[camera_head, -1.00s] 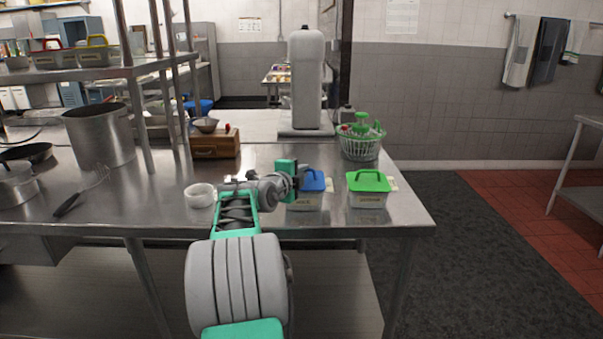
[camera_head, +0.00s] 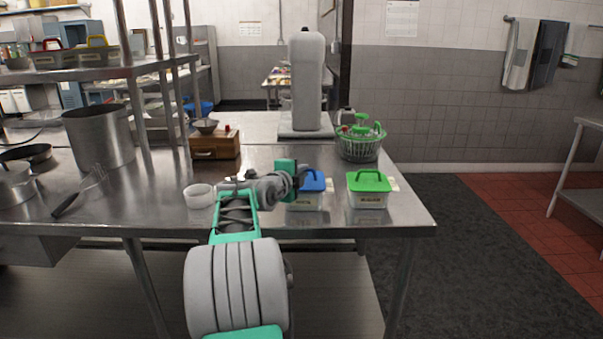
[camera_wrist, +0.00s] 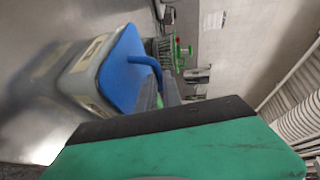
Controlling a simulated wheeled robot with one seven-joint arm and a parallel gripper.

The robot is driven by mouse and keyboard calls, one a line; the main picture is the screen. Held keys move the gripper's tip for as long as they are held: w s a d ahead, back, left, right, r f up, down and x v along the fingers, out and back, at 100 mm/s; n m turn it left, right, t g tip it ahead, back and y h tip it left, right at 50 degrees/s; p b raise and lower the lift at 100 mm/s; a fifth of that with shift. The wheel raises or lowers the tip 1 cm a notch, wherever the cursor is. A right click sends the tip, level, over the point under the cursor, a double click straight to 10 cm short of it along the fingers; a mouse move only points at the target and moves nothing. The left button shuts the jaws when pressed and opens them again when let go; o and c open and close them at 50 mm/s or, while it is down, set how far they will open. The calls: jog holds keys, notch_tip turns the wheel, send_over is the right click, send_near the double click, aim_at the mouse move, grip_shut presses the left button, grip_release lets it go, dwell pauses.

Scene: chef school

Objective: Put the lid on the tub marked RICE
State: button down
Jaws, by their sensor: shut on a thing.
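A blue lid (camera_head: 316,184) with a loop handle sits on a clear tub (camera_head: 305,201) near the table's front edge. In the wrist view the blue lid (camera_wrist: 122,72) lies on the greyish tub (camera_wrist: 76,72) and looks seated, with no clear gap. My gripper (camera_head: 304,177) is at the lid from the left, shut on its blue handle; its fingers (camera_wrist: 168,94) hide part of the handle. A second clear tub (camera_head: 367,200) with a green lid (camera_head: 369,181) stands just to the right. Both tubs have front labels, too small to read for certain.
A white bowl (camera_head: 199,196) stands left of my gripper. A green salad spinner (camera_head: 361,143), a wooden box (camera_head: 215,145) and a tall mixer (camera_head: 306,80) stand behind. A big pot (camera_head: 98,138) and shelf posts are at left. The steel table (camera_head: 400,212) is bare at its right front corner.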

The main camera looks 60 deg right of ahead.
jog(key=shift+f+b, duration=0.5)
jog(key=shift+b, duration=0.95)
dwell(0.4)
jog(key=c, duration=1.4)
grip_release()
jog(key=shift+c, duration=0.2)
jog(key=a+r, duration=0.1)
jog(key=a, duration=0.6)
jog(key=shift+s+a+r+b, duration=0.15)
jog(key=shift+a+r+b, duration=0.1)
jog(key=shift+a+b, duration=0.1)
